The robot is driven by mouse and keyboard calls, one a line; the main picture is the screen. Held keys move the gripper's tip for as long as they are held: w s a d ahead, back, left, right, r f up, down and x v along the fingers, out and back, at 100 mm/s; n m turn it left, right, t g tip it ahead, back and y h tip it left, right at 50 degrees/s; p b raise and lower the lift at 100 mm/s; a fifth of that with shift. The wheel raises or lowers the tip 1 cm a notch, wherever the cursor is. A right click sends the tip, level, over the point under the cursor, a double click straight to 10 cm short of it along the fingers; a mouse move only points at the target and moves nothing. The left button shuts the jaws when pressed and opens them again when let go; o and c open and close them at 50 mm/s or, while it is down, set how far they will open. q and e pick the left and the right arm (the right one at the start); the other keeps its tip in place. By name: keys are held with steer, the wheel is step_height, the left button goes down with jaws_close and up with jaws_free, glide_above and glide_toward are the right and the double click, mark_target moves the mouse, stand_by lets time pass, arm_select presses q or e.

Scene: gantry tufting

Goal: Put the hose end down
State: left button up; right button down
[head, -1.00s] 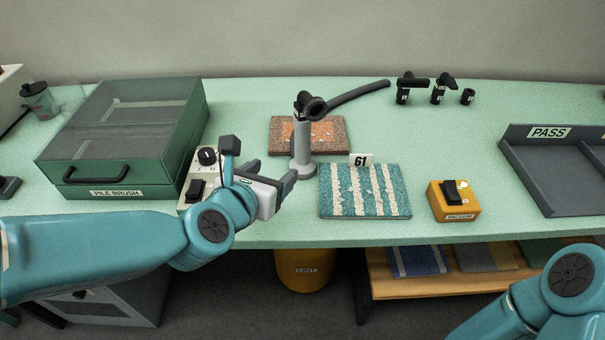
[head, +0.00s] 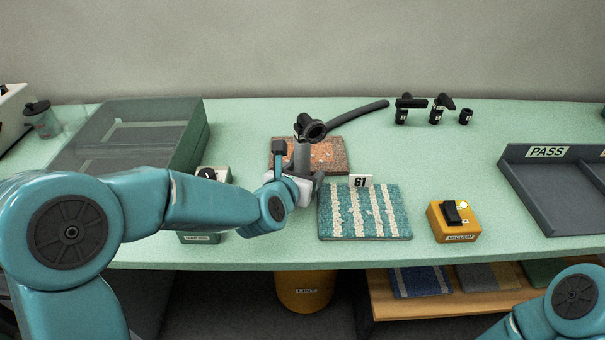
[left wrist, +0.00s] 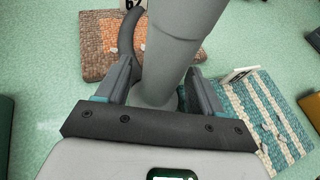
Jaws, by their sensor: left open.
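The black hose end (head: 312,129) sits at the top of an upright grey post (head: 302,155), with the dark hose (head: 357,114) running from it to the back right. My left gripper (head: 305,185) is low at the post, below the hose end. In the left wrist view my left gripper (left wrist: 160,88) is open, and the grey post (left wrist: 178,40) shows between its two fingers. I cannot tell whether either finger touches it. My right gripper is out of view; only part of my right arm shows at the bottom right.
A striped teal mat sample (head: 365,212) with a 61 tag (head: 361,181) lies right of the post. A brown sample (head: 330,155) lies behind it. A yellow vacuum switch box (head: 454,222), several black nozzles (head: 437,110) and a PASS tray (head: 545,205) stand further right.

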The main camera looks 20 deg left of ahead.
arm_select(q)
steer(key=shift+x, duration=1)
steer(key=shift+a+r, duration=0.1)
jaws_close()
